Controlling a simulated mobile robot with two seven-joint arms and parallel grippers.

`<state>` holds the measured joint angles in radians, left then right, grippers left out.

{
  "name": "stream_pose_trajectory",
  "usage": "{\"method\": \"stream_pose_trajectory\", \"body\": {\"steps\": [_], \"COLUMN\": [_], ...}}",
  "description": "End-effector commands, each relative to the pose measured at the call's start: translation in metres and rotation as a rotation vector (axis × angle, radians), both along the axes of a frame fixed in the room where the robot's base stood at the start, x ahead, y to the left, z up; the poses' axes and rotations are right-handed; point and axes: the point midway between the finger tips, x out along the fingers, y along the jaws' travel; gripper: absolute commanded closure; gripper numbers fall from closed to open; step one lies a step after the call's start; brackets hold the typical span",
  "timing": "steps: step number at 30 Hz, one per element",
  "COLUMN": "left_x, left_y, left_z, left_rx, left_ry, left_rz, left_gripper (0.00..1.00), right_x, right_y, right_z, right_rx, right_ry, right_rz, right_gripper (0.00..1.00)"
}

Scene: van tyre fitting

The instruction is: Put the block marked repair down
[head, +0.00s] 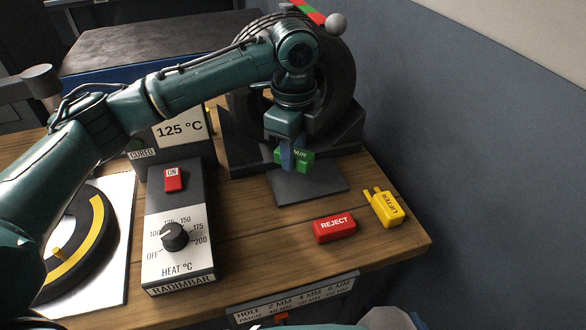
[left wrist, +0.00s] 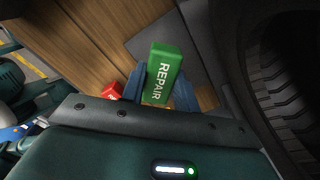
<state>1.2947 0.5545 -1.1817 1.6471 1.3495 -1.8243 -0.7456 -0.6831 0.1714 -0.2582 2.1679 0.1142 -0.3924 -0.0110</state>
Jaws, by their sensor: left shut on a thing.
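The green block marked REPAIR (head: 305,157) is between the fingers of my left gripper (head: 290,158), which is shut on it. The block is over the back part of a dark grey pad (head: 310,185) on the wooden bench. I cannot tell whether it touches the pad. In the left wrist view the green block (left wrist: 163,72) shows its REPAIR label between the blue fingers (left wrist: 158,90), with the grey pad (left wrist: 200,35) behind it. My right gripper is not in view.
The heater box (head: 180,225) stands left. Bare bench (head: 270,225) lies in front.

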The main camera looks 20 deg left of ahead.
Motion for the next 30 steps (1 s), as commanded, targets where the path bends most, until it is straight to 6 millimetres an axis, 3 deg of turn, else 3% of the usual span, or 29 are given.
{"method": "stream_pose_trajectory", "body": {"steps": [5,12,25,26,30], "left_x": [0.0,0.0,0.003,0.003,0.003], "left_y": [0.0,0.001,0.002,0.002,0.002], "left_z": [-0.015,-0.051,-0.057,-0.057,-0.058], "left_rx": [-0.001,-0.001,-0.001,-0.002,-0.002], "left_ry": [0.0,-0.001,-0.002,-0.003,-0.003], "left_rz": [0.002,0.002,0.001,0.001,0.001], "left_gripper": [0.93,0.93,0.93,0.69,0.57], "right_x": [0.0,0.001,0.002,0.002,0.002], "right_y": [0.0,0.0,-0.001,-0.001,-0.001], "right_z": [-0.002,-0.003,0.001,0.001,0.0], "right_rx": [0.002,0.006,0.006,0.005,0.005], "right_ry": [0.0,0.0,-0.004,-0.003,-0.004], "right_rz": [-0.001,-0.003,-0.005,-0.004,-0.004], "right_gripper": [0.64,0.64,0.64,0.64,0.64]}}
